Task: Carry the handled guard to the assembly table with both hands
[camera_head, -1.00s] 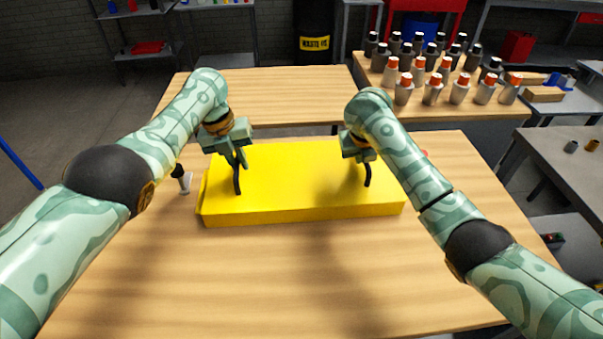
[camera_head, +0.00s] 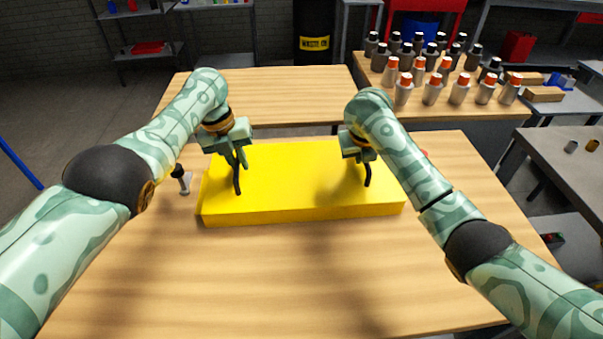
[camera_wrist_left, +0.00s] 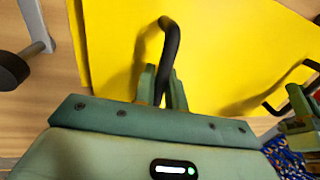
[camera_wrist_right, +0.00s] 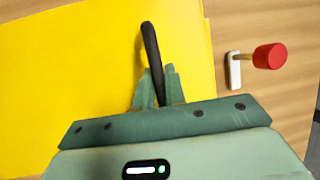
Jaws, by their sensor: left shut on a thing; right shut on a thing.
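The handled guard (camera_head: 300,185) is a flat yellow box with two black handles on top, over the wooden table (camera_head: 290,270) in front of me. I cannot tell whether it touches the table. My left gripper (camera_head: 238,160) is shut on the left black handle (camera_wrist_left: 170,50). My right gripper (camera_head: 362,158) is shut on the right black handle (camera_wrist_right: 150,45). Both grippers are above the guard's top, and their fingers hide part of each handle.
A black-topped tool (camera_head: 182,180) stands just left of the guard. A red-knobbed piece (camera_wrist_right: 268,57) is close to its right side. Several bottles (camera_head: 432,92) stand on the table at the back right. The near tabletop is clear.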

